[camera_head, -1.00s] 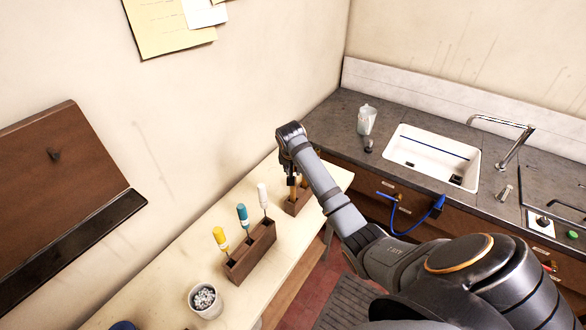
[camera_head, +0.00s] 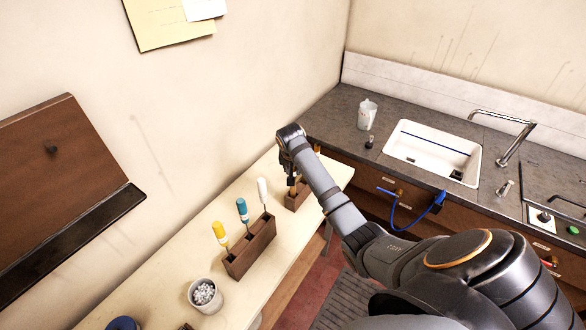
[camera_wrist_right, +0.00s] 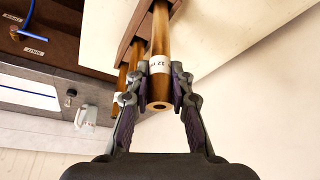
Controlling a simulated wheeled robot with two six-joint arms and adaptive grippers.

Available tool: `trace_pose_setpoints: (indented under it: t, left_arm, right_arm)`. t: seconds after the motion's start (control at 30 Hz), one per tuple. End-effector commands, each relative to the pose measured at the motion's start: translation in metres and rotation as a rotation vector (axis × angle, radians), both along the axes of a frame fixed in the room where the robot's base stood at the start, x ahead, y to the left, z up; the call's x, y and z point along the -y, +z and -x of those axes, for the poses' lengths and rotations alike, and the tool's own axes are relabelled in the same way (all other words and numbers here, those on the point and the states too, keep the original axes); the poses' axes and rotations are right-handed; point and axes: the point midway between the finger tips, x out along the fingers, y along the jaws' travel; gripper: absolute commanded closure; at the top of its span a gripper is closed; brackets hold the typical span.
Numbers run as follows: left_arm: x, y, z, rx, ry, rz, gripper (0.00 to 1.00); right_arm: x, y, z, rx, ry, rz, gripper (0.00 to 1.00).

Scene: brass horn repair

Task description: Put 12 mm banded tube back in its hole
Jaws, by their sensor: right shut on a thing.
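The 12 mm banded tube (camera_wrist_right: 160,40) is a brass-coloured tube with a white label band reading "12" in the right wrist view. My right gripper (camera_wrist_right: 161,84) is shut on it around the band, near its open end. The tube's other end runs toward the wooden tube block (camera_wrist_right: 130,30); I cannot tell whether it is inside a hole. In the head view the block (camera_head: 297,201) stands on the bench, with my right gripper (camera_head: 293,178) above it, partly hidden by my arm. Other brass tubes (camera_wrist_right: 133,62) stand beside the held one. My left gripper is not in view.
A wooden rack (camera_head: 250,247) with yellow, teal and white-handled tools stands nearer on the pale bench (camera_head: 150,285), beside a cup of small pellets (camera_head: 204,295). A counter with a sink (camera_head: 432,155) and a jug (camera_head: 366,115) lies to the right.

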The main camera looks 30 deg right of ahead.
Motion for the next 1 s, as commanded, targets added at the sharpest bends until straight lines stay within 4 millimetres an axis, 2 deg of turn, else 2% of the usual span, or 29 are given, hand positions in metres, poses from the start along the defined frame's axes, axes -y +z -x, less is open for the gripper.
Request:
trace_pose_setpoints:
  t: [1.0]
  left_arm:
    - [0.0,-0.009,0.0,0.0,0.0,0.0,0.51]
  right_arm:
    - [0.0,-0.026,0.0,-0.001,0.0,-0.001,1.0]
